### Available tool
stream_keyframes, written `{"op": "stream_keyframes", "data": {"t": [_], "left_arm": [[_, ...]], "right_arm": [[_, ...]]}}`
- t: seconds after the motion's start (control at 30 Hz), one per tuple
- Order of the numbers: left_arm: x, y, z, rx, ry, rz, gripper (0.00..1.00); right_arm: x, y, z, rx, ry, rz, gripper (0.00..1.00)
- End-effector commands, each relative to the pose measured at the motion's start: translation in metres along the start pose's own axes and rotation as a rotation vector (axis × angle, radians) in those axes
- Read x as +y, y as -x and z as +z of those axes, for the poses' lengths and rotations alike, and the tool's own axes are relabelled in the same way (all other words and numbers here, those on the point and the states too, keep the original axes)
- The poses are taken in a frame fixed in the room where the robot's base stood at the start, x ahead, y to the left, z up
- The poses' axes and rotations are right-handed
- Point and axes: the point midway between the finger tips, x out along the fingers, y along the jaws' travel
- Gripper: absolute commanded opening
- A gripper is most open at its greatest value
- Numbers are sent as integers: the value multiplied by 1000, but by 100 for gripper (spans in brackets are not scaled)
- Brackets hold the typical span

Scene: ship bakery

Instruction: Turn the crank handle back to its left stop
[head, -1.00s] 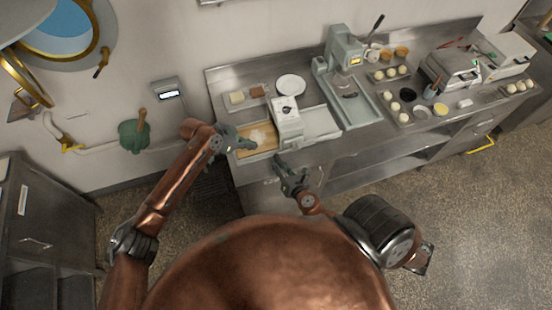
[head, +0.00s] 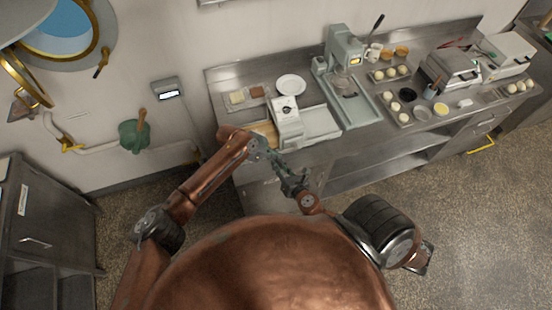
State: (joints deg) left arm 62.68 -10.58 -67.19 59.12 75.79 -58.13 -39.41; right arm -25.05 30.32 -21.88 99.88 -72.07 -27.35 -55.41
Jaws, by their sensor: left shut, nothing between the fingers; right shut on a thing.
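A white dough sheeter (head: 286,122) with a dark dial on top stands near the front left of the steel counter. My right gripper (head: 281,170) is low at the front of the sheeter and is shut on the crank handle, which its fingers and my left gripper hide. I cannot tell the handle's angle. My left gripper (head: 275,157) is shut and empty, close in front of the sheeter and right beside my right gripper. The two overlap in the head view, and I cannot tell whether they touch.
A wooden board (head: 266,128) left of the sheeter is mostly hidden by my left arm. A green-grey press (head: 343,60) stands farther right.

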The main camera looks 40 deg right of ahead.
Motion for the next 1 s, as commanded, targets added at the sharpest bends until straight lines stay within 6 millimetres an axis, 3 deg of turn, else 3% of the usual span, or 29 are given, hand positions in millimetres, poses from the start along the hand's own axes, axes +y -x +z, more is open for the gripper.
{"op": "stream_keyframes", "data": {"t": [0.03,1.0], "left_arm": [[1,-5,4,-1,0,2,0],[0,-24,27,56,1,2,0]], "right_arm": [[-9,-1,4,-8,2,-18,0],[-8,-1,5,-9,2,-17,0]]}}
